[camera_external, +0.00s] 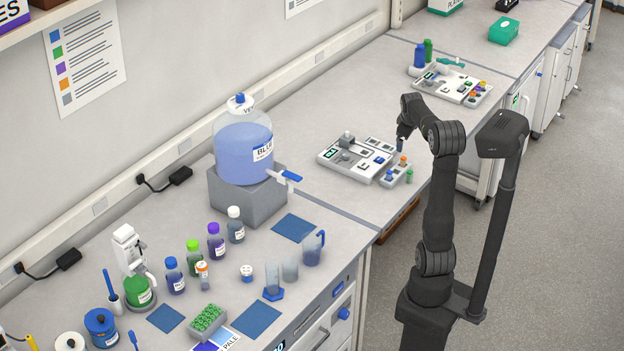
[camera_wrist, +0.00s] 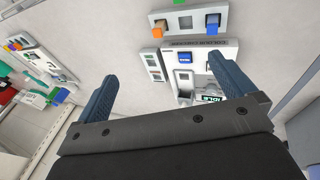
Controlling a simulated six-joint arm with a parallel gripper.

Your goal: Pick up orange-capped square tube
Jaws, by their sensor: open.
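The orange-capped square tube (camera_external: 403,160) stands in a small light rack (camera_external: 399,180) beside the white instrument on the bench. In the wrist view the tube's orange top (camera_wrist: 157,30) shows near the upper middle, at the left end of the rack (camera_wrist: 184,30). A blue-capped tube (camera_external: 389,175) and a green-capped tube (camera_external: 409,177) are in or beside the same rack. My gripper (camera_external: 401,146) is above the rack area, pointing down. In the wrist view my gripper (camera_wrist: 162,67) has its two fingers wide apart with nothing between them, and the orange tube is beyond the fingertips.
The white instrument (camera_external: 352,158) lies left of the rack. A second similar instrument (camera_external: 447,83) with coloured caps stands farther back. A blue-filled carboy (camera_external: 243,150) on a grey block, bottles and beakers crowd the near bench. The bench's front edge is close to the rack.

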